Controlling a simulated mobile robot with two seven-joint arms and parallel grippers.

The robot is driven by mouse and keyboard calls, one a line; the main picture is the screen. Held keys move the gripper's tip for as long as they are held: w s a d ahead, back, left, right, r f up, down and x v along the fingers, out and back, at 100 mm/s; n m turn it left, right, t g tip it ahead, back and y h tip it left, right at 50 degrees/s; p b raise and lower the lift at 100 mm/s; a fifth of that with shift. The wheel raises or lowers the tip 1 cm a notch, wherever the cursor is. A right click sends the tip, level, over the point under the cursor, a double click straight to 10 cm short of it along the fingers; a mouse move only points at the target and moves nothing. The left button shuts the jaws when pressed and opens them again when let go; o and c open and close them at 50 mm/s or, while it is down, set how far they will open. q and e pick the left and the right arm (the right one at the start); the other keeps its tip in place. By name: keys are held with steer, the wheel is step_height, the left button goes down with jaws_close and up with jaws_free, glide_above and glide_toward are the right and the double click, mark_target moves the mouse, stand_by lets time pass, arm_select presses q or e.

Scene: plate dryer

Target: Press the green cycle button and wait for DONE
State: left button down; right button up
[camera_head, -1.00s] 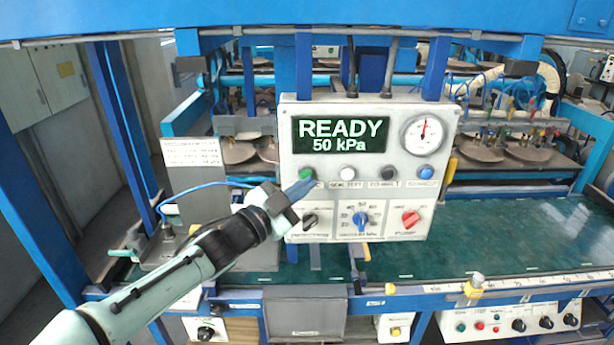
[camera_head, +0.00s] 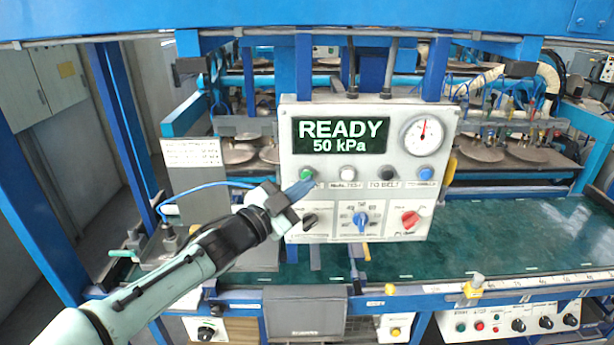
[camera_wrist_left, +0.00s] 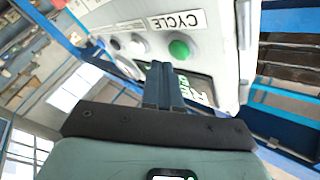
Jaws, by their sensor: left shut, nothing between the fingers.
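The white control panel (camera_head: 330,165) hangs in the middle of the head view. Its green screen (camera_head: 341,135) reads READY, 50 kPa. The green cycle button (camera_head: 306,174) is at the left of the button row. It also shows in the left wrist view (camera_wrist_left: 179,49), beside a label that reads CYCLE. My left gripper (camera_head: 303,188) is shut and empty, its blue fingertips just below the green button. In the left wrist view the fingers (camera_wrist_left: 160,70) end close to the button; I cannot tell whether they touch the panel. My right gripper is out of view.
The panel also carries a white button (camera_head: 347,174), a black button (camera_head: 390,173), a blue button (camera_head: 426,173), a gauge (camera_head: 424,134) and several knobs. A blue frame surrounds it. The green work surface (camera_head: 500,230) at the right is clear.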

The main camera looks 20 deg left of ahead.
arm_select(q)
steer(key=shift+w+a, duration=0.1)
steer(key=shift+w, duration=0.25)
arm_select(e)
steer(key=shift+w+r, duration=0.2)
arm_select(q)
steer(key=shift+s, duration=0.1)
steer(key=shift+w+a+p, duration=0.15)
steer(key=shift+w+p, duration=0.2)
steer(key=shift+w, duration=0.15)
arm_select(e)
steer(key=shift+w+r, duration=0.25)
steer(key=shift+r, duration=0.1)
arm_select(q)
steer(key=shift+s+d+b, duration=0.25)
steer(key=shift+s+b, duration=0.2)
steer(key=shift+s, duration=0.5)
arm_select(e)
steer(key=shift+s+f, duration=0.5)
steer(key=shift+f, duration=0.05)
arm_select(q)
steer(key=shift+w, duration=0.1)
